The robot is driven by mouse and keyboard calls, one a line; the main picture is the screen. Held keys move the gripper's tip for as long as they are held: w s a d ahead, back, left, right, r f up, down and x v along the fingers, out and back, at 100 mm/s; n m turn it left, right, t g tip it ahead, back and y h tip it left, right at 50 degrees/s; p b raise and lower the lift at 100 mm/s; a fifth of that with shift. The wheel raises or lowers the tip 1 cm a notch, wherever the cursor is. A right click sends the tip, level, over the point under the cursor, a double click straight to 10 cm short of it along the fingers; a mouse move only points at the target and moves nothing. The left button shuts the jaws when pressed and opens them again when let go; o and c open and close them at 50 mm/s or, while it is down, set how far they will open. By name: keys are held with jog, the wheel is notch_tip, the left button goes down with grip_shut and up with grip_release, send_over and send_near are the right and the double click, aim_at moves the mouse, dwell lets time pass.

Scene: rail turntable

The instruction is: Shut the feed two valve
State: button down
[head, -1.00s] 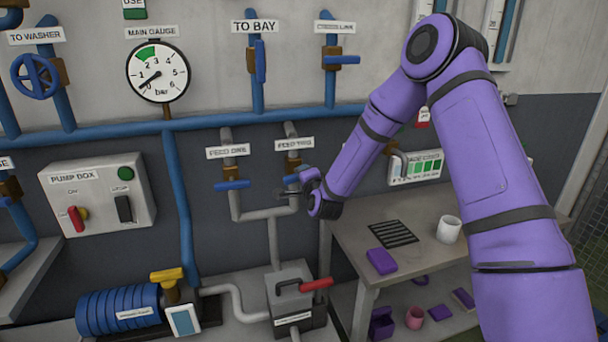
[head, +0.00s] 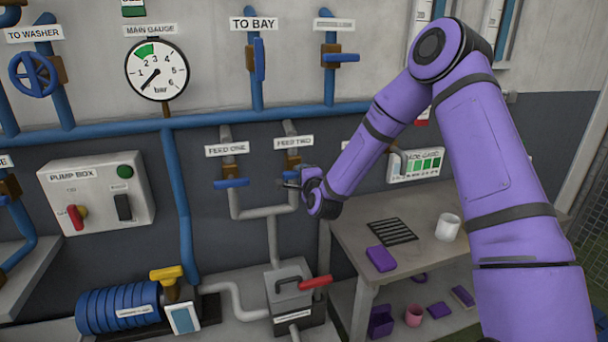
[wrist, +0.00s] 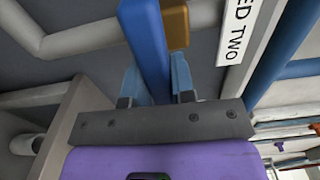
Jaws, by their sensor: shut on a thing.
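The feed two valve has a brass body (head: 291,162) on a grey pipe, under the FEED TWO label (head: 293,142). Its blue lever (wrist: 148,45) shows in the wrist view between my two fingers, running roughly along the label. My gripper (head: 290,184) is shut on this lever; the jaws also show in the wrist view (wrist: 156,90). In the head view my gripper hides most of the lever, so its exact angle is hard to tell there. The brass body also shows in the wrist view (wrist: 177,25).
The feed one valve's blue lever (head: 231,183) lies crosswise close to the left. Grey pipes (head: 262,213) join below. A bench (head: 345,235) with a white mug (head: 448,227) stands under my arm. A box with a red handle (head: 316,282) is below.

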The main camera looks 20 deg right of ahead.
jog(key=c, duration=1)
grip_release()
jog(key=shift+o, duration=0.2)
jog(key=s, duration=1.1)
jog(key=shift+w, duration=0.1)
